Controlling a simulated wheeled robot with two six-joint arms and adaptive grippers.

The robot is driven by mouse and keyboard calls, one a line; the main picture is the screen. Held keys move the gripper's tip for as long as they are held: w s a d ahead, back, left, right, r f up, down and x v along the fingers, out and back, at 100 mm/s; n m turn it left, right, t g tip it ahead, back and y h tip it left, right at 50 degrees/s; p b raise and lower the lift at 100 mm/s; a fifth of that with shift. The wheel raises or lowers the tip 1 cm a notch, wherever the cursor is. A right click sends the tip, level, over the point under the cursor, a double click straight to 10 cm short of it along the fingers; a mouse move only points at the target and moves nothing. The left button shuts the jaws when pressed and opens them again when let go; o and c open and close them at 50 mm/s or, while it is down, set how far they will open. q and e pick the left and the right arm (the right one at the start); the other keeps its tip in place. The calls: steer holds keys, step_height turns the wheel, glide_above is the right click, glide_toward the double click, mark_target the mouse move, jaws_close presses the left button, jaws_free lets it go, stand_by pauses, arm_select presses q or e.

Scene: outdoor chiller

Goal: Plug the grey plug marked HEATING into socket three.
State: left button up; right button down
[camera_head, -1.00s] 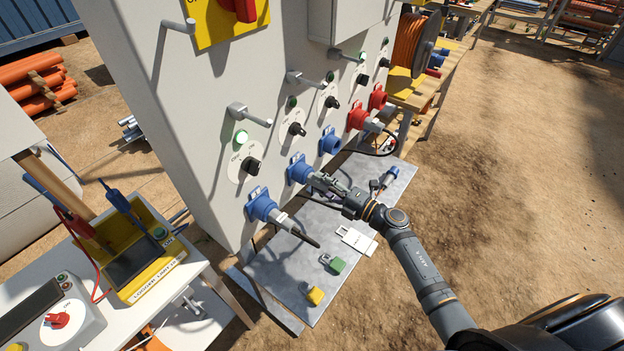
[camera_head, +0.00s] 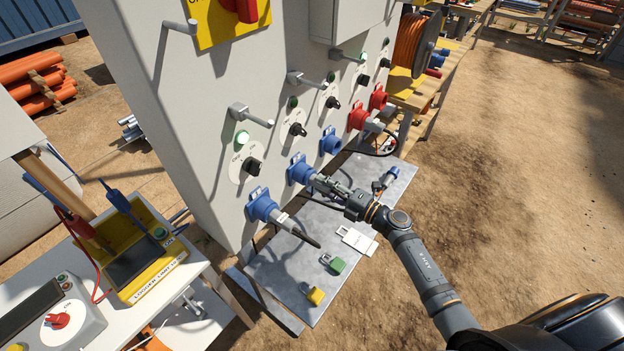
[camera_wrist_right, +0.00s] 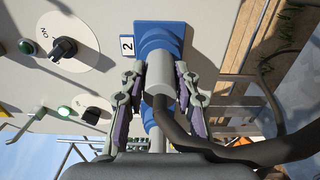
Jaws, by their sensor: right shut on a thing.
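My right gripper (camera_head: 328,187) is shut on a grey plug (camera_wrist_right: 160,78), its fingers on either side of the body. A black cable runs from the plug's rear. The plug is lined up at the blue socket (camera_head: 298,170) labelled 2 in the wrist view (camera_wrist_right: 162,36); I cannot tell how deep it sits. No HEATING mark is readable. The neighbouring blue socket (camera_head: 331,143), third from the left in the head view, has no plug in it; its number is unreadable. My left gripper is out of view.
A plug fills the leftmost blue socket (camera_head: 261,204); another is in a red socket (camera_head: 358,117). Levers (camera_head: 250,115) jut from the cabinet.

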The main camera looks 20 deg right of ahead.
steer(key=shift+s+d, duration=0.3)
steer(key=shift+s, duration=0.05)
steer(key=shift+s+d, duration=0.25)
steer(key=shift+s, duration=0.1)
steer(key=v, duration=0.4)
steer(key=shift+s+d+r, duration=0.1)
steer(key=shift+s+d, duration=0.1)
steer(key=shift+d, duration=0.05)
steer(key=c, duration=1.7)
jaws_free()
jaws_close()
